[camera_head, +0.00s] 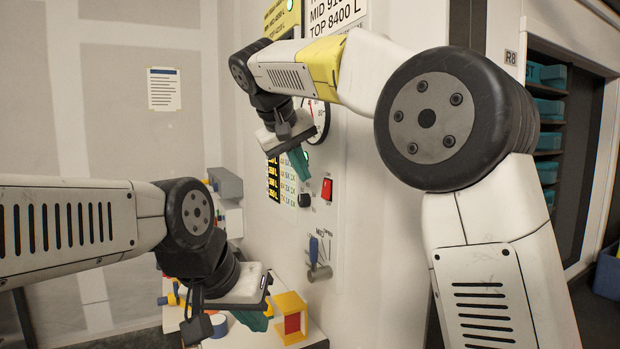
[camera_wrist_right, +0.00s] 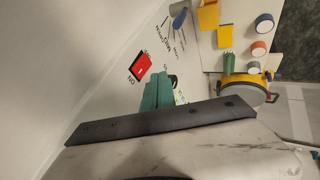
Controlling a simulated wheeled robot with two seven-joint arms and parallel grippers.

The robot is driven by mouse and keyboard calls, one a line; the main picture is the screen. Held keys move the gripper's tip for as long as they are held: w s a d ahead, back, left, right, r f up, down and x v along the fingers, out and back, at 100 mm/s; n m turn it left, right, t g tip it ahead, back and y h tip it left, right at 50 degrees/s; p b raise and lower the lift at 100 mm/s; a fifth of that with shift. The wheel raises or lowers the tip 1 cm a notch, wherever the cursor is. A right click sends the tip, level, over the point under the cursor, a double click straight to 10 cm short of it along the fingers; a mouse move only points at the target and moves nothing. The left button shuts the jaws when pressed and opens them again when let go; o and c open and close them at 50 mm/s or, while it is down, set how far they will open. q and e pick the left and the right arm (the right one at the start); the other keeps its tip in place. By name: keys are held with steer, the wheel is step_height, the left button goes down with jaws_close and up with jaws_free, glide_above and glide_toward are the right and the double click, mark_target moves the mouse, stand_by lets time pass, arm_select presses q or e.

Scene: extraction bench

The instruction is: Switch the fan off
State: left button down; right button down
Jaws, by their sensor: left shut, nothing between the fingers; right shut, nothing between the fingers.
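A red rocker switch (camera_head: 327,189) is set in the white wall panel. It also shows in the right wrist view (camera_wrist_right: 140,68), with an "ON" label beside one end; I cannot tell which side is pressed. My right gripper (camera_head: 300,164), with teal fingers, is shut and empty. It points down close to the panel, a little above and to the left of the switch. In the right wrist view its fingertips (camera_wrist_right: 159,90) appear just beside the switch, with no clear contact. My left gripper (camera_head: 256,321) is shut and empty, low over the bench and away from the switch.
A lever (camera_head: 318,271) is lower on the panel. A round gauge (camera_head: 318,121) is above. A yellow frame with a red block (camera_head: 290,316) stands on the bench near my left gripper.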

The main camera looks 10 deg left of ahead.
steer(key=v, duration=0.8)
